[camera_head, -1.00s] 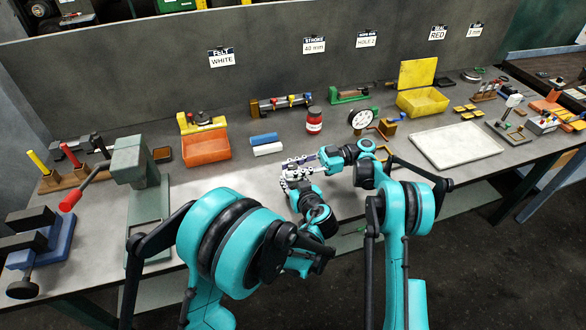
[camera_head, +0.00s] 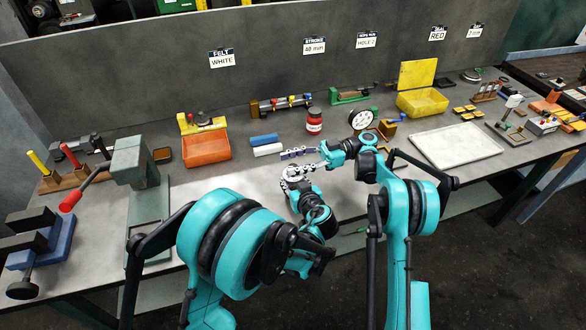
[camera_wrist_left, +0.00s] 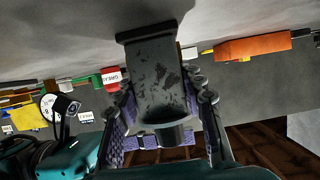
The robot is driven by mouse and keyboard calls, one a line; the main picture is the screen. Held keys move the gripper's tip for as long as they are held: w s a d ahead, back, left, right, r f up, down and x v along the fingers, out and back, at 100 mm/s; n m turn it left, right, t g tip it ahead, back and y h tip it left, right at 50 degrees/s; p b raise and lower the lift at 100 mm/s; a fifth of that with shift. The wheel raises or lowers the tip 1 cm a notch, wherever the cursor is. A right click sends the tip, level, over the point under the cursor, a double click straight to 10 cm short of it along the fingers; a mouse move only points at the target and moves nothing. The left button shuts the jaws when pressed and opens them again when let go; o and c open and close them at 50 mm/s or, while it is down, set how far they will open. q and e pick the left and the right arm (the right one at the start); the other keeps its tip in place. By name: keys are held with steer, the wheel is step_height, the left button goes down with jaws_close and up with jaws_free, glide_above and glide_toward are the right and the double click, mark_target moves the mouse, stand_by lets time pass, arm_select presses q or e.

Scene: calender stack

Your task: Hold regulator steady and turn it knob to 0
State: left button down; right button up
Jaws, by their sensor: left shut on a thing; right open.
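My left gripper (camera_head: 290,176) is low over the bench's front middle. In the left wrist view its purple-padded fingers (camera_wrist_left: 165,125) close around a dark, scuffed body (camera_wrist_left: 160,75) with a flared end, which appears to be the regulator. In the head view the regulator is too small and covered by fingers to make out. Its knob and any scale cannot be told apart in either view. My right gripper (camera_head: 302,159) is open, reaching in from the right just beyond and beside the left gripper. I cannot tell whether it touches the regulator.
Behind the grippers stand a red jar (camera_head: 314,122), blue block (camera_head: 264,139), white block (camera_head: 268,150) and round dial gauge (camera_head: 359,119). An orange bin (camera_head: 207,149) is left; a pale tray (camera_head: 456,146) is right. A green press (camera_head: 135,165) stands at left.

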step_height(320, 180, up, 7)
steer(key=shift+r, duration=0.1)
stand_by(0.3)
